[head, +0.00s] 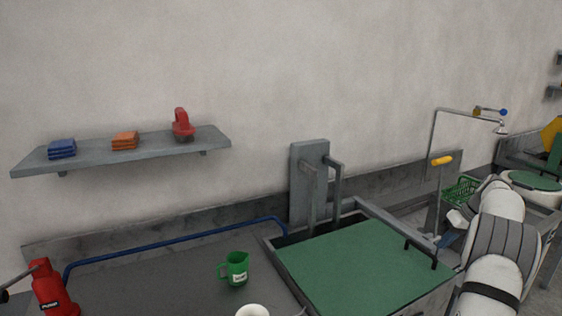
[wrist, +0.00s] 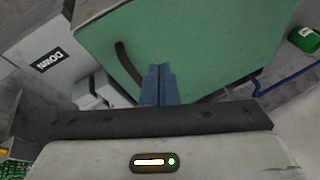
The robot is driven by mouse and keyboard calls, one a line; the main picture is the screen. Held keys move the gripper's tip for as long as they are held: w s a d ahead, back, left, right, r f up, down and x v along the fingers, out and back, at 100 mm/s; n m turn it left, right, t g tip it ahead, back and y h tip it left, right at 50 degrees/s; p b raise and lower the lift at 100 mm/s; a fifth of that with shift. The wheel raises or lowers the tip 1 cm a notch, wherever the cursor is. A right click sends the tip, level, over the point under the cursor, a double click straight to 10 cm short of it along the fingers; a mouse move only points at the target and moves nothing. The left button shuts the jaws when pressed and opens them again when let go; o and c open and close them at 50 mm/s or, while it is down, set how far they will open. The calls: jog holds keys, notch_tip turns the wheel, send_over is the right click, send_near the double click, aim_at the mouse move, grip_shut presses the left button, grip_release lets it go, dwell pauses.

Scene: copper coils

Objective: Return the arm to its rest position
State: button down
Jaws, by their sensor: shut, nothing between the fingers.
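My arm reaches in from the right of the head view, with my gripper (head: 446,240) beside the right edge of a green lid (head: 355,265). Its blue fingers also show in the wrist view (wrist: 158,80), pressed together with nothing between them. In the wrist view the green lid (wrist: 215,45) and its black handle (wrist: 128,62) lie beyond the fingertips. I cannot tell whether the fingers touch the lid.
A green mug (head: 237,268), a white cup (head: 252,310) and a red pump (head: 51,290) are on the grey counter (head: 150,285). A wall shelf (head: 95,147) holds cloths and a red tool. A green basket (head: 461,190) stands behind my arm.

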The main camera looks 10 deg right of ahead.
jog(key=s+a+r+h, duration=0.1)
jog(key=s+a+r, duration=0.25)
jog(key=a, duration=0.55)
jog(key=s+a+r+g, duration=0.15)
jog(key=a+r, duration=0.25)
jog(key=a, duration=0.6)
jog(key=s+a+r+t+h, duration=0.1)
jog(key=s+a+r, duration=0.25)
jog(key=a, duration=0.55)
jog(key=s+a+f+h, duration=0.1)
jog(key=s+a+f, duration=0.1)
jog(key=s+a, duration=0.5)
jog(key=s+a+f, duration=0.3)
jog(key=s+a, duration=0.5)
jog(key=s, duration=0.6)
jog(key=shift+f+h, duration=0.3)
jog(key=shift+h, duration=0.1)
jog(key=shift+a, duration=0.1)
